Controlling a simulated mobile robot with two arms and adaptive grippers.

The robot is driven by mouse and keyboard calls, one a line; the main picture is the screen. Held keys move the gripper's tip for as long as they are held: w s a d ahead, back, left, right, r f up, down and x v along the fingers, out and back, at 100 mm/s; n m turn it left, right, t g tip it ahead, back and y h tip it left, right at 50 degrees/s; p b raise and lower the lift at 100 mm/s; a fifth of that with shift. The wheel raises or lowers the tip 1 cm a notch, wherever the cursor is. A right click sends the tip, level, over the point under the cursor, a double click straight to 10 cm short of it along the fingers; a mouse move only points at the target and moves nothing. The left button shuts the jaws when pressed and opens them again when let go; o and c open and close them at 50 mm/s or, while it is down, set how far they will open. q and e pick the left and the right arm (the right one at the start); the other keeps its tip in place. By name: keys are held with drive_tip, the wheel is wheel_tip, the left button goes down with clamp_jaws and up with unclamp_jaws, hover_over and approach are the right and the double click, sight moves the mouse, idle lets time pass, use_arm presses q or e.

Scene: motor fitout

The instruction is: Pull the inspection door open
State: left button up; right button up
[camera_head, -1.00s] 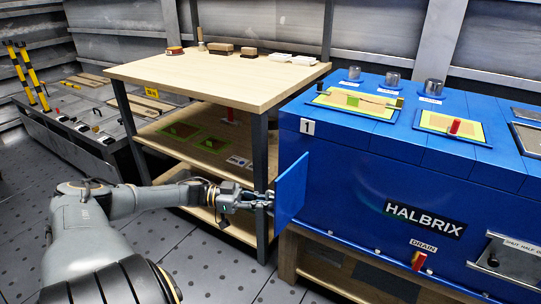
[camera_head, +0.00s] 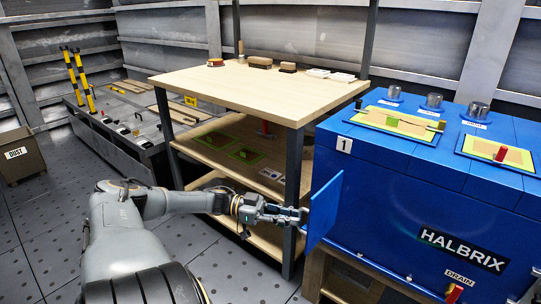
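The inspection door appears to be the flat blue panel (camera_head: 325,208) that stands out from the left end of the blue HALBRIX machine (camera_head: 400,185), swung open at a steep angle. My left gripper (camera_head: 301,215) is at the left face of this panel, with its fingertips at or very close to it. A handle is not visible there, and I cannot tell whether the fingers are closed on one. My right gripper is not in view.
A wooden shelf table (camera_head: 250,90) stands just behind my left arm, its dark front post (camera_head: 293,170) close to the gripper. A red drain handle (camera_head: 453,293) is low on the machine. A bin (camera_head: 20,155) stands far left; floor at lower left is clear.

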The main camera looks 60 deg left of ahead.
use_arm(q)
drive_tip(key=v, duration=1)
